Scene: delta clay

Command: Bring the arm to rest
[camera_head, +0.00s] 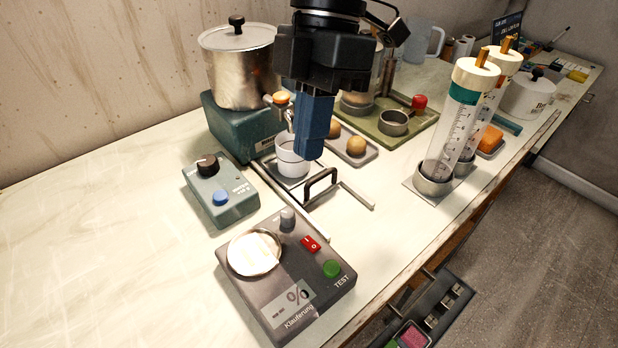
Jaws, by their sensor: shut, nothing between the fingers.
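My gripper (314,150) hangs pointing down from the top middle of the view. Its blue fingers are together and hold nothing. The fingertips are in front of and beside a white cup (291,160), which stands upright under the tap of a metal urn (240,65) on a green base (236,127). The gripper hides part of the area behind the cup. I cannot tell whether the fingers touch the cup.
A metal bracket handle (320,184) rises just below the gripper. A green control box (219,190) and a grey tester (285,275) stand nearer. Tall measuring cylinders (455,125) stand right. A green tray (415,140) lies behind. The table's left part (90,230) is clear.

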